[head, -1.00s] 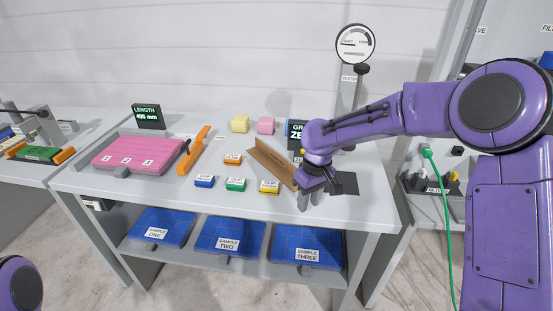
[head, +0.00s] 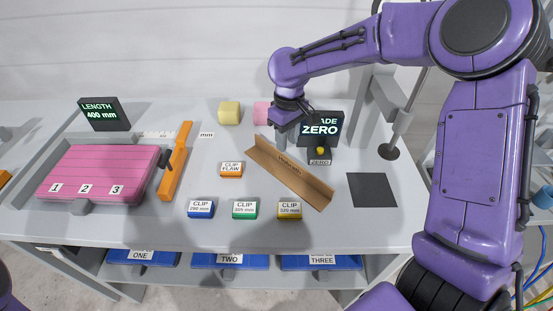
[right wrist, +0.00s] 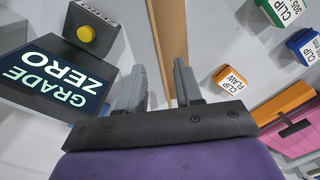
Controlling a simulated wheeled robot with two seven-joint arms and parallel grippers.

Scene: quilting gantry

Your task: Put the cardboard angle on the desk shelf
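The cardboard angle (head: 290,176) is a long brown folded strip lying diagonally on the desk. My right gripper (head: 287,136) is over its far left end. In the right wrist view, the two fingers of my right gripper (right wrist: 160,88) are apart, with the brown angle (right wrist: 170,40) running between them. Whether they touch it I cannot tell. The desk shelf (head: 200,277) is below the desktop and holds blue trays; the desktop hides much of it. My left gripper is out of view.
The GRADE ZERO display (head: 320,127) with its yellow button stands close right of my right gripper. A pink block (head: 262,113) is just behind it. Several labelled clips, such as the yellow one (head: 289,210), lie in front. A dark square (head: 371,190) is at right.

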